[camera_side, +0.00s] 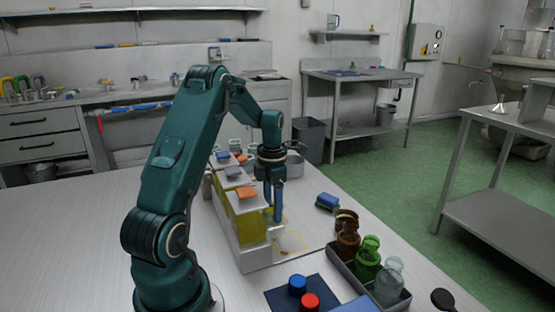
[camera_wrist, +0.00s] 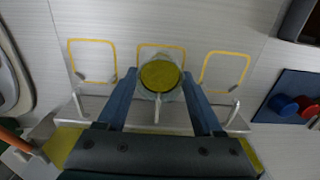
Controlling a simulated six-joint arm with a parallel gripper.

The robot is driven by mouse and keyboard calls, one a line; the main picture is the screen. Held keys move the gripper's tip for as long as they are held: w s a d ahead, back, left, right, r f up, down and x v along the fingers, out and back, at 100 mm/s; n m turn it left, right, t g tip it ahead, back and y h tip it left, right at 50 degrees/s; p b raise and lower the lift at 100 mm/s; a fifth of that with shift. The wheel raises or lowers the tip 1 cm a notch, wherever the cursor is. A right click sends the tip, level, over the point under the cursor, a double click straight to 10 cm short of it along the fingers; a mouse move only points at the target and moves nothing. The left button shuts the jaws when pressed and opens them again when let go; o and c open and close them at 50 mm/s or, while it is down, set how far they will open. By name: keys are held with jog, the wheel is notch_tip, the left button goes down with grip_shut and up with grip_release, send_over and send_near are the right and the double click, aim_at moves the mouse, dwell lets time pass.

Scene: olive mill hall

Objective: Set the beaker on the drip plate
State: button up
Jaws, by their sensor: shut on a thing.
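In the wrist view my gripper (camera_wrist: 157,82) is shut on a clear beaker (camera_wrist: 160,75), seen from above with yellow-olive liquid in it. The beaker covers part of the middle of three yellow outlines (camera_wrist: 160,46) on the light surface. In the side view my gripper (camera_side: 274,212) points down at the front of the dispenser (camera_side: 250,225) with its yellow tanks. A grey patch inside a yellow outline (camera_side: 290,243), perhaps a drip plate, lies just right of it. The beaker is hard to make out there. I cannot tell whether its base touches the surface.
Taps (camera_wrist: 157,110) stick out from the dispenser close to the beaker. A dark tray with brown, green and clear bottles (camera_side: 367,262) stands to the right. A dark blue mat (camera_side: 275,300) with blue and red knobs lies in front. A blue sponge-like block (camera_side: 327,202) lies behind the bottles.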

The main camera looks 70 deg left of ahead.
jog(key=shift+w, duration=1.7)
notch_tip(320, 180, up, 6)
jog(key=shift+r, duration=0.25)
jog(key=shift+w+f, duration=0.6)
jog(key=shift+f, duration=0.4)
jog(key=shift+w+f, duration=0.55)
jog(key=shift+f, duration=0.45)
jog(key=shift+w+f, duration=0.6)
jog(key=shift+f, duration=0.4)
jog(key=shift+f, duration=0.3)
